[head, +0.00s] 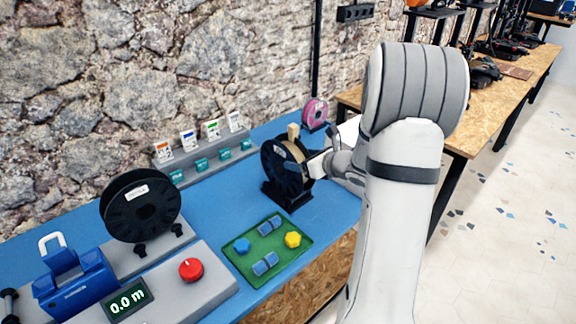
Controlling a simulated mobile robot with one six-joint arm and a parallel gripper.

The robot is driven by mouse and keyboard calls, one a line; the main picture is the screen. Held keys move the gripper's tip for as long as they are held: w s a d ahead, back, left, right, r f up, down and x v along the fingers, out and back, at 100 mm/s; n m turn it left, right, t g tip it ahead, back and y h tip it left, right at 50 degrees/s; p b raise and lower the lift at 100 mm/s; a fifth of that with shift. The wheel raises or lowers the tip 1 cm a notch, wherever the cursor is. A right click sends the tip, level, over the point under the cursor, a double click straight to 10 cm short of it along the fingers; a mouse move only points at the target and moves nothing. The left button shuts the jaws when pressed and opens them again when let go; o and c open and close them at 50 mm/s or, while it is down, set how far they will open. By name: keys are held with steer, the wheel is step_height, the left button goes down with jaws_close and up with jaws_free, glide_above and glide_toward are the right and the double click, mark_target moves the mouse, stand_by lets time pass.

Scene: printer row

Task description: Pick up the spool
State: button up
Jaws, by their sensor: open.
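A black-sided spool with tan filament (274,163) stands upright in a black stand (285,197) on the blue tabletop. My gripper (318,165) is at this spool's right side, jaws open. Its fingertips overlap the spool's edge in the picture, and I cannot tell whether they touch it. My arm hides part of the gripper. A large black spool (140,205) stands upright on the grey machine at the left. A small pink spool (314,113) stands at the back of the table.
A green tray (239,262) holds blue and yellow knobs and grey-blue cylinders. The grey machine (205,290) has a red knob (191,269) and a display reading 0.0 m. A grey rack (207,167) with small boxes lines the stone wall. Wooden tables stand at the right.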

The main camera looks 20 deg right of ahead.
mark_target(297, 157)
steer(key=x, duration=0.4)
steer(key=shift+w+a, duration=0.15)
steer(key=shift+c, duration=0.2)
jaws_close()
stand_by(0.5)
